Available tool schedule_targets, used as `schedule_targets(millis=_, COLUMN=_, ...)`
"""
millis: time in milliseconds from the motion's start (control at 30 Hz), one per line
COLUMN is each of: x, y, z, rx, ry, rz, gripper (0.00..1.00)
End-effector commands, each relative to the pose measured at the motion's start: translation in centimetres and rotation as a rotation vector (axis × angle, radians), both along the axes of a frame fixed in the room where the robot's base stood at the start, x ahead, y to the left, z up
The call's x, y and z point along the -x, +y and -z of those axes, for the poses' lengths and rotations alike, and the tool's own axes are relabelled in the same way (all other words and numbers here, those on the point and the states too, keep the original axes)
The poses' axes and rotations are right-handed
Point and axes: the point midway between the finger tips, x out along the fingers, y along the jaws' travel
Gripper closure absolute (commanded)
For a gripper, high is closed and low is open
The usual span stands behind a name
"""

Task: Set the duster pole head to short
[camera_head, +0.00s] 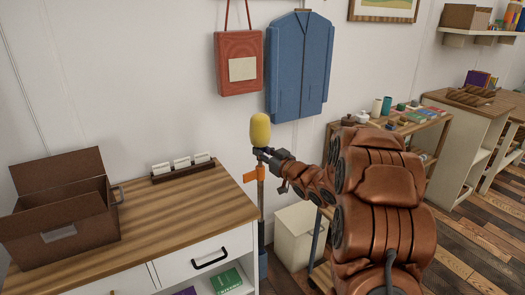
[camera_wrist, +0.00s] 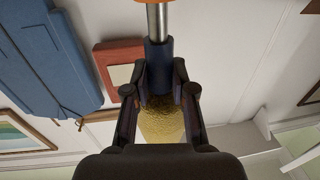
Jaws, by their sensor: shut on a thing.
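The duster pole (camera_head: 261,200) stands upright just right of the white cabinet. Its yellow head (camera_head: 260,130) is at the top, and an orange collar (camera_head: 254,174) sits lower on the shaft. My gripper (camera_head: 263,153) reaches in from the right, just below the yellow head. In the wrist view, my gripper (camera_wrist: 160,85) has its fingers on both sides of the dark blue sleeve (camera_wrist: 157,62) under the yellow head (camera_wrist: 162,124). It is shut on the duster head there. A bare silver shaft (camera_wrist: 157,22) shows beyond the sleeve. The exact contact is partly hidden by the fingers.
The wood-topped cabinet (camera_head: 150,225) stands left of the pole, carrying an open brown box (camera_head: 60,205) and a card rack (camera_head: 183,171). A cream bin (camera_head: 297,235) stands right of the pole. A red bag (camera_head: 238,50) and blue garment (camera_head: 300,65) hang behind.

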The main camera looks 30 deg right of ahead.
Motion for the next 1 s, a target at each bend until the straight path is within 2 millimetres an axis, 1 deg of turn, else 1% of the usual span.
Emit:
schedule_targets(millis=33, x=0.1, y=0.2, z=1.3, rx=-0.002, ry=0.026, rz=-0.002, gripper=1.00)
schedule_targets(millis=100, x=0.1, y=0.2, z=1.4, rx=-0.001, ry=0.028, rz=-0.002, gripper=1.00)
schedule_targets(millis=133, x=0.2, y=0.2, z=1.5, rx=-0.002, ry=0.029, rz=-0.002, gripper=0.75)
schedule_targets(millis=367, x=0.1, y=0.1, z=1.1, rx=-0.002, ry=0.021, rz=-0.001, gripper=0.51)
schedule_targets(millis=633, x=0.1, y=0.1, z=0.7, rx=-0.001, ry=0.015, rz=-0.001, gripper=0.50)
schedule_targets(millis=767, x=0.5, y=-0.1, z=0.6, rx=0.000, ry=0.013, rz=0.000, gripper=0.50)
schedule_targets(millis=867, x=1.5, y=-0.4, z=0.5, rx=0.000, ry=0.011, rz=0.001, gripper=0.50)
schedule_targets(millis=1000, x=3.8, y=-0.8, z=0.8, rx=-0.001, ry=0.018, rz=0.002, gripper=0.50)
